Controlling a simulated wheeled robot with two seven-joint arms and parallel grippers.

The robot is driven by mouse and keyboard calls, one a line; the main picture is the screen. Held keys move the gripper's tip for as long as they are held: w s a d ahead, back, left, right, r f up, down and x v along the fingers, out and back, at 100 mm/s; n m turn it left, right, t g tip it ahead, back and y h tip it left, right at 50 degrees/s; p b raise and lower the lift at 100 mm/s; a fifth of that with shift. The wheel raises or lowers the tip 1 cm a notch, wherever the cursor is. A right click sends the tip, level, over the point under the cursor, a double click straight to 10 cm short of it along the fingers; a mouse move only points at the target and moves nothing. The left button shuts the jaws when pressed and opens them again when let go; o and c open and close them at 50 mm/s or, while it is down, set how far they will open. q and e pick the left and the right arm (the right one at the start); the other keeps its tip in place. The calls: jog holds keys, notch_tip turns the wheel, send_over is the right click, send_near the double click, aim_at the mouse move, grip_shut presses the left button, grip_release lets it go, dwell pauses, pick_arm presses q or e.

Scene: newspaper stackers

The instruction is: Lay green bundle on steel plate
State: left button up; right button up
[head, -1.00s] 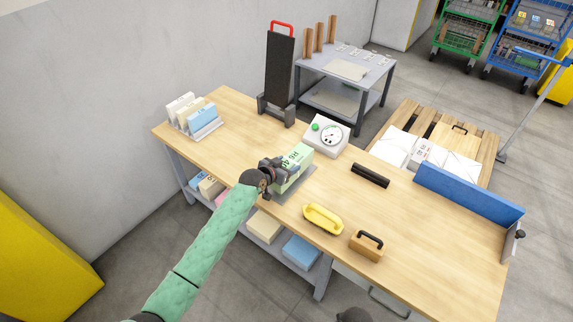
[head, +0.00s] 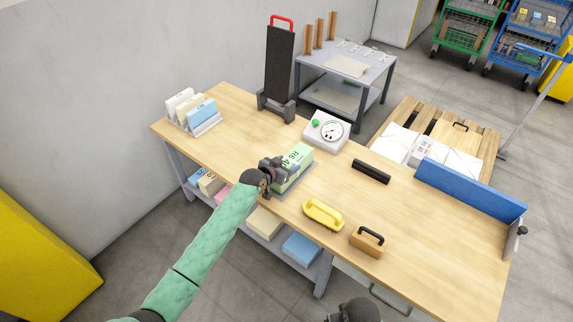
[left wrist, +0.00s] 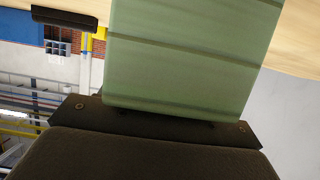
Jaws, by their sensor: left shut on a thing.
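In the left wrist view the bundle (left wrist: 185,60) fills the middle, close against the dark gripper body, and the fingertips are hidden. A dark part of my right arm's end (head: 355,311) shows at the bottom edge; its fingers are not clear.
A white dial scale (head: 327,131) stands just behind the bundle. A file rack (head: 207,126) stands at left. The table's right half is mostly clear.

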pick_arm(q)
jog(key=shift+r, duration=0.15)
jog(key=shift+w, duration=0.1)
pick_arm(e)
jog(key=shift+w, duration=0.4)
pick_arm(q)
jog(key=shift+f+b, duration=0.35)
jog(key=shift+f, duration=0.25)
pick_arm(e)
jog(key=shift+s+f, duration=0.1)
jog(key=shift+f, duration=0.2)
pick_arm(q)
jog(key=o, duration=1.9)
jog(key=shift+c, duration=0.2)
jog(key=shift+f, duration=0.15)
jog(key=shift+s+a, duration=0.2)
jog(key=shift+s, duration=0.15)
jog(key=b+v, duration=0.1)
jog(key=v, duration=0.6)
jog(key=shift+r+b, duration=0.2)
jog(key=shift+b, duration=0.1)
pick_arm(e)
notch_tip(320, 180, up, 10)
jog(key=s, duration=0.1)
jog(key=shift+s, duration=0.25)
